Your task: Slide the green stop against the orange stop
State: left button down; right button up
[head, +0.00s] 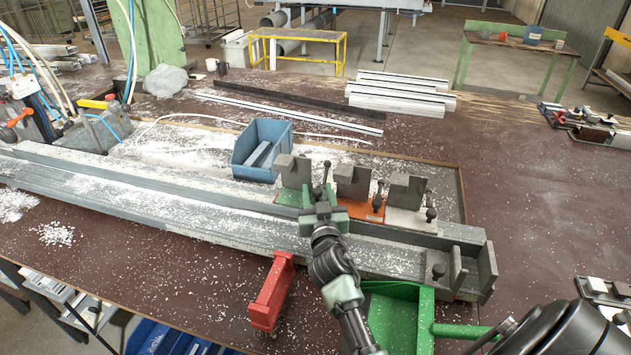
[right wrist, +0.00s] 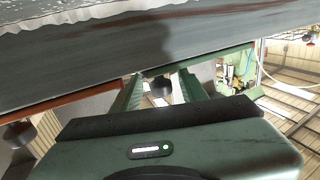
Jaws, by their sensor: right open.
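The green stop (head: 294,177), a grey block on a green base, stands on the long grey rail bench. The orange stop (head: 352,184), with a similar block and a dark clamp knob, stands to its right, apparently with a gap between them. My right gripper (head: 324,207) is at the front right of the green stop and covers part of its base. In the right wrist view the right gripper (right wrist: 160,88) is open, its green fingers either side of a dark knob (right wrist: 157,86). Whether they touch it I cannot tell. My left gripper is not in view.
A white-based stop (head: 406,193) stands right of the orange one. A fixed end bracket (head: 460,268) closes the rail's right end. A blue bin (head: 262,150) stands behind the green stop. A red holder (head: 271,291) and a green tray (head: 397,318) are in front.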

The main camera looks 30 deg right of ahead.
jog(key=shift+w+d, duration=0.1)
jog(key=shift+w, duration=0.1)
jog(key=shift+r, duration=0.1)
jog(key=shift+s+r, duration=0.1)
jog(key=shift+s, duration=0.1)
jog(key=shift+s+a+r, duration=0.1)
jog(key=shift+a, duration=0.15)
jog(key=c, duration=0.7)
grip_shut()
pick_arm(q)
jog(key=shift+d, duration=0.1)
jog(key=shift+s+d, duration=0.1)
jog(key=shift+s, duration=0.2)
